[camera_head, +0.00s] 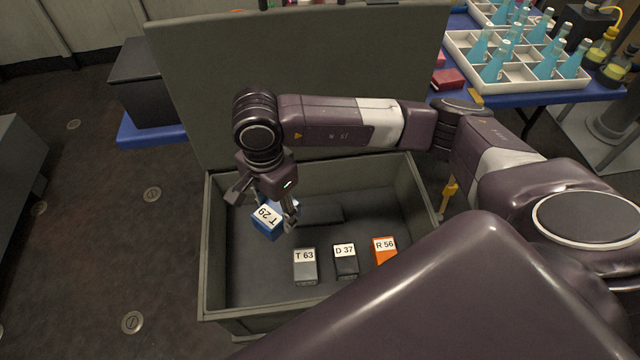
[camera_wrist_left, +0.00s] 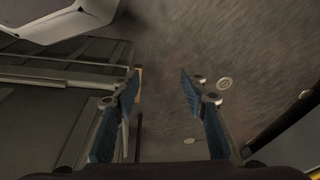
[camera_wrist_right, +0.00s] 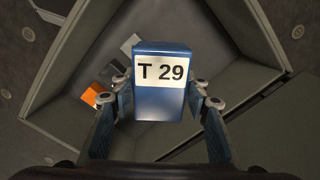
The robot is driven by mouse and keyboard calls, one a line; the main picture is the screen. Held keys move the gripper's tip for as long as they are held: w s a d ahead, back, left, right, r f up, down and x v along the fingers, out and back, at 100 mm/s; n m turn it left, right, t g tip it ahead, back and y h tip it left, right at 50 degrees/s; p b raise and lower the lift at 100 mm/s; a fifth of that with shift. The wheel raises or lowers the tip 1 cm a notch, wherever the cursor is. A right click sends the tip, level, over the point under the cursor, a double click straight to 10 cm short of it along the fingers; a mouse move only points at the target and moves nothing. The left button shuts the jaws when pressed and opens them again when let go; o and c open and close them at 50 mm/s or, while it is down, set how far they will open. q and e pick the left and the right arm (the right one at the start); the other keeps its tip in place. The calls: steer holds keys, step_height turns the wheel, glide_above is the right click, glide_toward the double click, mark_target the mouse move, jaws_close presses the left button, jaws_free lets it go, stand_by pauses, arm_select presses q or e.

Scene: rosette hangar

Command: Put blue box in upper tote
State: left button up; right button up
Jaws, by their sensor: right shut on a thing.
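The blue box (camera_head: 268,219) with a white label "T 29" is between the fingers of my right gripper (camera_head: 270,212), which is shut on it. In the head view the box is tilted and over the left part of an open grey tote (camera_head: 208,262). The right wrist view shows the blue box (camera_wrist_right: 160,102) close up with a finger on each side. My left gripper (camera_wrist_left: 160,85) shows only in the left wrist view; it is open and empty, over the floor beside a grey edge. I cannot tell which tote is the upper one.
A grey box "T 63" (camera_head: 305,268), a black box "D 37" (camera_head: 345,262) and an orange box "R 56" (camera_head: 384,250) stand in the tote. Its raised lid (camera_head: 300,50) stands behind. A blue table (camera_head: 560,98) with bottle trays is at the back right.

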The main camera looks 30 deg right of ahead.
steer(key=w+a+f+m+b, duration=0.2)
steer(key=w+a+m+b, duration=0.1)
steer(key=m+b, duration=0.55)
glide_above(267, 255)
step_height(267, 255, down, 16)
steer(key=shift+r, duration=0.15)
step_height(267, 255, down, 5)
steer(key=shift+r, duration=0.1)
arm_select(q)
steer(key=w+v, duration=0.1)
steer(key=v, duration=0.7)
steer(key=shift+w+r+t, duration=0.3)
steer(key=shift+w+t, duration=0.1)
steer(key=shift+w, duration=0.05)
arm_select(e)
steer(key=shift+f, duration=0.25)
arm_select(q)
steer(key=shift+a, duration=0.1)
arm_select(e)
steer(key=shift+f+b, duration=0.15)
steer(key=shift+b, duration=0.2)
steer(key=o, duration=1.2)
